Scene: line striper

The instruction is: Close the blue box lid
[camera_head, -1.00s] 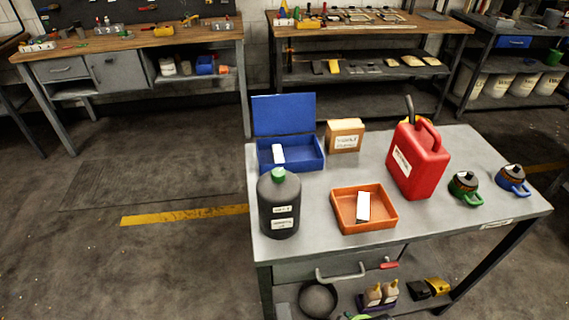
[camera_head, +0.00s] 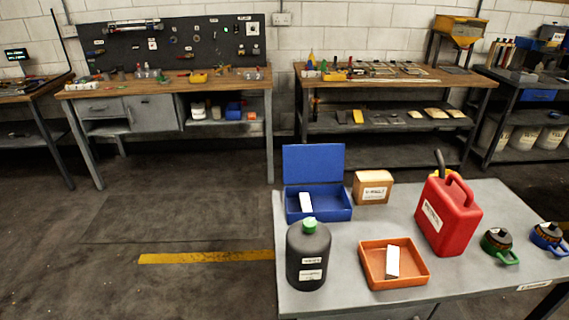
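The blue box (camera_head: 327,214) stands at the back left of the grey metal table (camera_head: 345,246). Its blue lid (camera_head: 313,164) is open and stands upright along the box's back edge. A white block (camera_head: 305,202) is inside the box at the left. Neither of my grippers is in view.
A dark bottle with a green cap (camera_head: 308,262) stands in front of the box. An orange tray (camera_head: 415,277) holding a white block, a cardboard box (camera_head: 372,188) and a red jerrycan (camera_head: 447,216) are to the right. Open floor (camera_head: 190,220) lies left of the table.

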